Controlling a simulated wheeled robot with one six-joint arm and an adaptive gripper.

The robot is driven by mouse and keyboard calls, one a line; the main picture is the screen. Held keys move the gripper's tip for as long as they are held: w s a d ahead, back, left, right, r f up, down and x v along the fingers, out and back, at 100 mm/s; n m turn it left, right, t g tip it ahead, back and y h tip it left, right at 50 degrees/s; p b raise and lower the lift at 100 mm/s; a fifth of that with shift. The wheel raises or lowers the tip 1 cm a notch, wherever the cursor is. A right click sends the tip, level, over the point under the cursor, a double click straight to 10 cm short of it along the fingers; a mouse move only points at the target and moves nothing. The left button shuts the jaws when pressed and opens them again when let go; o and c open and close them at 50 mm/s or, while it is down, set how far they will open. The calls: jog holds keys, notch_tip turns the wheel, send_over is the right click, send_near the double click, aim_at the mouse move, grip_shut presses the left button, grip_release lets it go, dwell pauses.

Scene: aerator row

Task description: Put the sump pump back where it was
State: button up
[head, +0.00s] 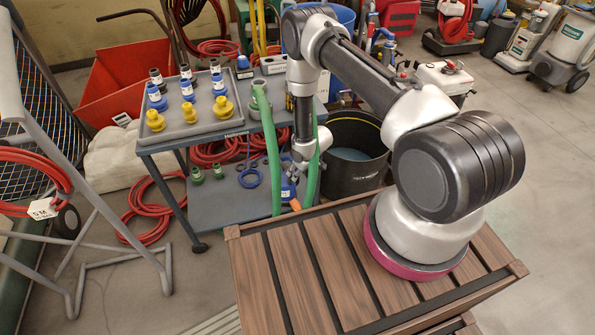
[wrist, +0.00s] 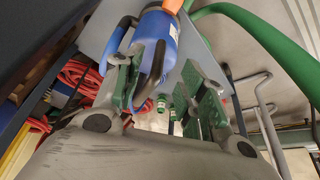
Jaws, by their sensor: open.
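The sump pump, as I take it, is a blue body with a black handle and an orange part. In the head view the pump (head: 288,190) is low at the front right of the cart's lower shelf, partly hidden by my gripper and a green hose. In the wrist view the pump (wrist: 160,38) is large at the top, just beyond the fingertips. My gripper (head: 300,163) points down at it, and in the wrist view its fingers (wrist: 163,78) are apart. The left finger overlaps the black handle; I cannot tell whether they touch.
A green hose (head: 271,150) hangs beside my gripper. A black bucket (head: 352,172) with water stands to the right. Red hose (head: 140,212) lies on the floor at left.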

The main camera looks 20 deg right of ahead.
aim_at(292, 183)
jog(key=shift+f, duration=0.1)
jog(key=x, duration=0.7)
jog(key=shift+w+f, duration=0.1)
jog(key=shift+f, duration=0.25)
grip_shut()
dwell(0.4)
